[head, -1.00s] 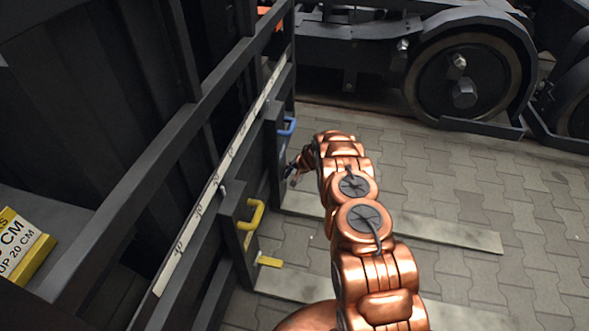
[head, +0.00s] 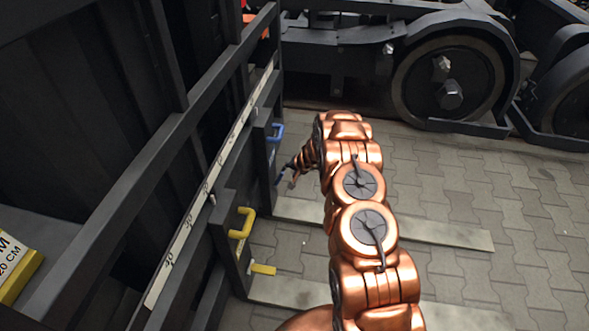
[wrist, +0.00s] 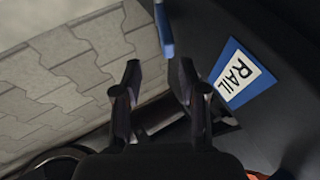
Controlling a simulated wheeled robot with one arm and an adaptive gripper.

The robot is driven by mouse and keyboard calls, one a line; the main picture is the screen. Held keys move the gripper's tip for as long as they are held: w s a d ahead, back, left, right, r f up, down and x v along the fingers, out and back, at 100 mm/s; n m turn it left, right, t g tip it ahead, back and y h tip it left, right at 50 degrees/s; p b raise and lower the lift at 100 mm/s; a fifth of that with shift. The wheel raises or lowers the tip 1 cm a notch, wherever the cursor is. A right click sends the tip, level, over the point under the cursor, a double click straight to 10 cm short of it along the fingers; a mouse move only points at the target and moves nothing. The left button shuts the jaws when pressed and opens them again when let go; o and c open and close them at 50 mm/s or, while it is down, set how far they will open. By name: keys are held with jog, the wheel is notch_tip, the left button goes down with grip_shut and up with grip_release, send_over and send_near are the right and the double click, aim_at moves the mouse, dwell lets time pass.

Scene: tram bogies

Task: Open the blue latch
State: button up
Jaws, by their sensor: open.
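The yard's dark frame on the left carries a blue handle (head: 276,132), with a small blue latch piece (head: 281,175) lower down, partly hidden beside my gripper. My gripper (head: 287,172) is small in the head view, close to that blue piece. In the wrist view my gripper (wrist: 160,78) is open, its two dark fingers apart and nothing between them. A blue bar (wrist: 164,28) comes in from the top edge, just beyond the fingertips and roughly in line with the gap. I cannot tell whether it touches a finger.
A blue-and-white RAIL label (wrist: 238,76) is on the dark surface right of the fingers. A yellow handle (head: 241,222) and yellow lever (head: 263,269) are nearer on the frame. A wheel (head: 449,83) stands behind. The paving (head: 440,185) at right is clear.

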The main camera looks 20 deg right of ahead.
jog(key=shift+v, duration=1.9)
jog(key=shift+c, duration=0.3)
